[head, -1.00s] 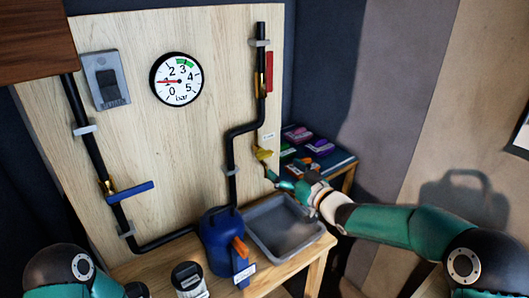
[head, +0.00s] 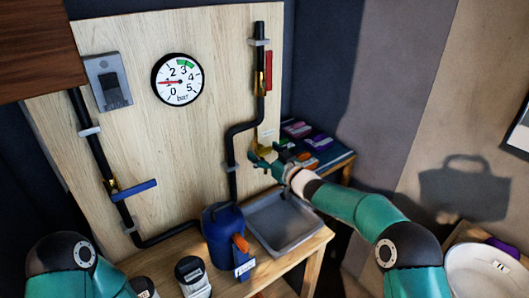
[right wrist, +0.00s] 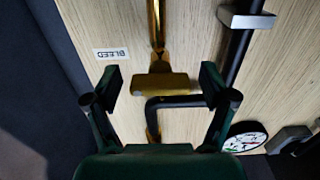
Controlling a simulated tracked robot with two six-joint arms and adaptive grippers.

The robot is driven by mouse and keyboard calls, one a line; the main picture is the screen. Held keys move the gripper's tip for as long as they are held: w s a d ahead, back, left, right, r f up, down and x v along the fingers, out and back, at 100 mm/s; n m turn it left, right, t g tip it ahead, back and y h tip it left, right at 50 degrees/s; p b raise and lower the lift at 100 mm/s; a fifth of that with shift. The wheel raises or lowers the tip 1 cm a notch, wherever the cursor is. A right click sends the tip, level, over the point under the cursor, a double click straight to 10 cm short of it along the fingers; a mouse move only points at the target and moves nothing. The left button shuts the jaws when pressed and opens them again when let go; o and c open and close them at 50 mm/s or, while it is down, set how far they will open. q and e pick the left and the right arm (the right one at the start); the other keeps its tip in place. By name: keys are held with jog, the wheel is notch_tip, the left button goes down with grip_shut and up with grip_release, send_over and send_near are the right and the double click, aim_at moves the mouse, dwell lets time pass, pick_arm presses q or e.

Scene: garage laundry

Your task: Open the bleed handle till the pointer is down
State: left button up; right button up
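The brass-yellow bleed handle (head: 265,149) sits low on the board's right side, partly behind my right gripper (head: 266,161). In the right wrist view the handle (right wrist: 166,86) lies between the two spread fingers of my right gripper (right wrist: 160,84), with a gap on each side. The gripper is open and empty. A label reading BLEED (right wrist: 111,54) is beside the handle. The round bar gauge (head: 178,80) has its red pointer toward the left, near 1. It also shows in the right wrist view (right wrist: 246,137). My left gripper is out of the picture.
A blue-handled valve (head: 136,189) is on the left black pipe. A grey tray (head: 283,222) and a blue canister (head: 222,232) with an orange part stand on the bench below the board. A black-lidded jar (head: 191,277) is in front. Small boxes lie on a shelf behind my right gripper.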

jog(key=shift+a, duration=0.1)
jog(key=c, duration=1.1)
jog(key=shift+f+n+b, duration=0.15)
jog(key=shift+n+b, duration=0.25)
jog(key=shift+b, duration=0.3)
jog(key=shift+c, duration=0.2)
jog(key=shift+n+b, duration=0.9)
jog(key=shift+b, duration=0.2)
jog(key=shift+n+b, duration=0.85)
jog(key=shift+n, duration=0.25)
jog(key=shift+n+b, duration=0.6)
jog(key=shift+n, duration=0.5)
jog(key=shift+f, duration=0.1)
jog(key=o, duration=0.8)
jog(key=shift+c, duration=0.2)
jog(key=o, duration=0.4)
jog(key=shift+r, duration=0.2)
